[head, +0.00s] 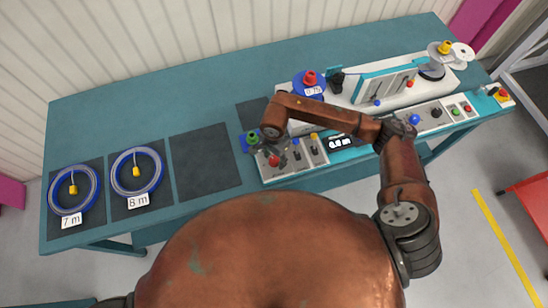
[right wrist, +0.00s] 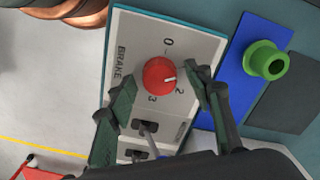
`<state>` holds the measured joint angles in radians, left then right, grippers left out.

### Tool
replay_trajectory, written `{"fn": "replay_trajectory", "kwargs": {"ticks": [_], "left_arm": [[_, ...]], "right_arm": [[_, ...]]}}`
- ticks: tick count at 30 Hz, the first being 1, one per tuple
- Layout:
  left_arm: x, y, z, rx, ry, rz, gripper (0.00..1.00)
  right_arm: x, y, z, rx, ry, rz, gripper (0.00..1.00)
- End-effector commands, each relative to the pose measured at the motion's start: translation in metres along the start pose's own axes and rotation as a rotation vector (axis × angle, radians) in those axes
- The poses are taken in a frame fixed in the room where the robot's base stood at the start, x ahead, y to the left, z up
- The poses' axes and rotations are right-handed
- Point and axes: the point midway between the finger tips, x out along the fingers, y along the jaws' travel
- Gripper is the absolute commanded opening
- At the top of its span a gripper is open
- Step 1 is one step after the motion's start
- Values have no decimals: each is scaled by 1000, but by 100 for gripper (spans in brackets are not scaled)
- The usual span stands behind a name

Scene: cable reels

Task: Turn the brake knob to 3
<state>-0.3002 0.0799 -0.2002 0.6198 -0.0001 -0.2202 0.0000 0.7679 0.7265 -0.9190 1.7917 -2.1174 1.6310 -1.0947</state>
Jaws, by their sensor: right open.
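The red brake knob (right wrist: 159,75) sits on a grey panel marked BRAKE, with 0, 2 and 3 legible around it. I cannot read a 1. In the head view the knob (head: 273,160) is at the front left of the control panel (head: 290,170). My right gripper (right wrist: 160,77) is open, with one fingertip on each side of the knob and a gap to it. In the head view this gripper (head: 271,142) is just above the knob. My left gripper is out of view.
Switches (head: 312,150) stand close to the right of the knob, and a green post (head: 252,136) on a blue base is just left. A display (head: 340,142) reads about 0.0 m. Cable coils (head: 137,172) lie at left; the dark mat (head: 204,160) between is empty.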

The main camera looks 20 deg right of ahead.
Motion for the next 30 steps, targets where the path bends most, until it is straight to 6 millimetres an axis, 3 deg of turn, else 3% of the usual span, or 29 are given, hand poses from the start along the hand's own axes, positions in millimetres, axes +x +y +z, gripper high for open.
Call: {"fn": "replay_trajectory", "kwargs": {"ticks": [5, 23, 30], "left_arm": [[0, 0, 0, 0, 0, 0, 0], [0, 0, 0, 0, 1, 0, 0], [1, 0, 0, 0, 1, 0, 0]], "right_arm": [[0, 0, 0, 0, 0, 0, 47], [0, 0, 0, 0, 0, -1, 6], [0, 0, 0, 15, 0, -1, 5]]}}
